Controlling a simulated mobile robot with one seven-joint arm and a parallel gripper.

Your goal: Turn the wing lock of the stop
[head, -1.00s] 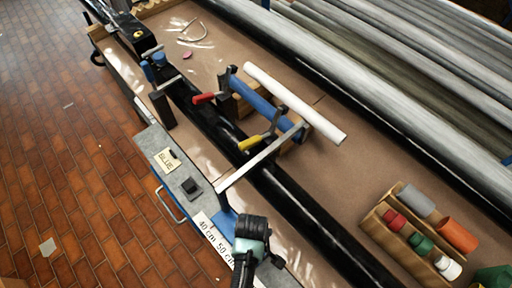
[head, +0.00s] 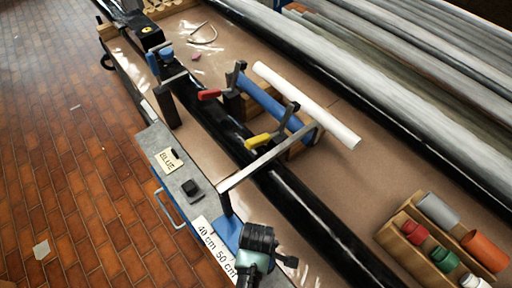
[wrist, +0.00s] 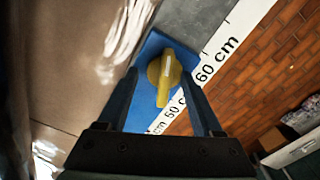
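The wing lock (wrist: 165,78) is a yellow wing-shaped knob on the blue plate of the stop (wrist: 146,112), seen in the wrist view. Its long wing points toward the bottom of the picture, tilted slightly. My gripper (wrist: 160,75) is open, with one dark blue finger on each side of the wing lock. Gaps show between the fingers and the wing; I cannot tell the height of the fingertips over it. In the head view the blue stop (head: 229,233) is partly visible beside my black and teal wrist, which hides the wing lock.
A scale strip (head: 205,235) with centimetre marks runs along the grey bench edge. A pale metal bar (head: 265,160) reaches over the black rail. A wooden rack (head: 398,235) holds coloured cylinders at right.

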